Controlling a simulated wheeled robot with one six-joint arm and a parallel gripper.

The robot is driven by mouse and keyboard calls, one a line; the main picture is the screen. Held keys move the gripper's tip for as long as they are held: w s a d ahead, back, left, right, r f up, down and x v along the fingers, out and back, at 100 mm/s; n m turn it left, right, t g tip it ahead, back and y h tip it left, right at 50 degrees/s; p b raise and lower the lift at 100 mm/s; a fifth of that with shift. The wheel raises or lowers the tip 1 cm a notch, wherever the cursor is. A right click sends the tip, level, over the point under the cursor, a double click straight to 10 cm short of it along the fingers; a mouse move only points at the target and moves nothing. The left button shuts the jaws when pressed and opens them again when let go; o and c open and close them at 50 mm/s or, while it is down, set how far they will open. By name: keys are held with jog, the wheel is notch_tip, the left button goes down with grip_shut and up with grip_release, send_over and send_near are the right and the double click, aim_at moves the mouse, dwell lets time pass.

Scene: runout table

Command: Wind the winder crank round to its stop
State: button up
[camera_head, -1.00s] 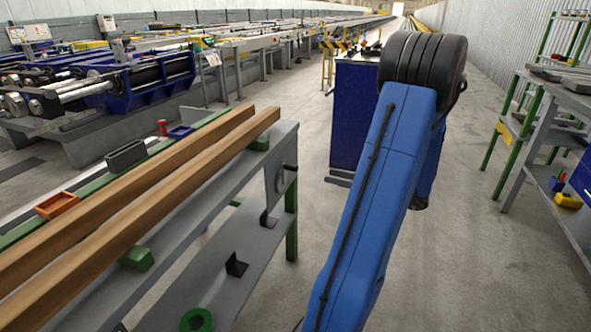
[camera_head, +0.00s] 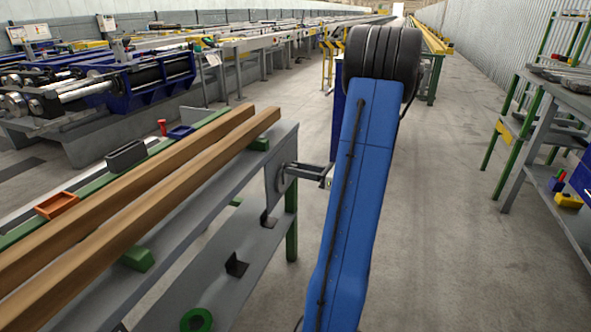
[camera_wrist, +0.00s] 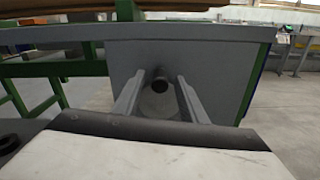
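The winder crank (camera_head: 284,179) is on the grey end plate of the runout table, a round grey disc with a dark handle. In the wrist view the dark round handle (camera_wrist: 160,77) points towards me, above the middle of the grey disc (camera_wrist: 158,103). My gripper (camera_head: 303,170) reaches in from the right at the crank. In the wrist view my gripper (camera_wrist: 160,84) is open, with one finger on each side of the handle and a gap visible on both sides. The handle's contact with the fingers is not seen.
The runout table (camera_head: 213,178) carries two long wooden beams (camera_head: 160,178), an orange tray (camera_head: 56,205) and a dark grey box (camera_head: 125,156). A shelf rack (camera_head: 560,120) stands at right. Open floor (camera_head: 450,240) lies between the rack and my arm.

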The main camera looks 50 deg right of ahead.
jog(key=shift+w+a, duration=0.2)
jog(key=shift+w, duration=0.2)
grip_shut()
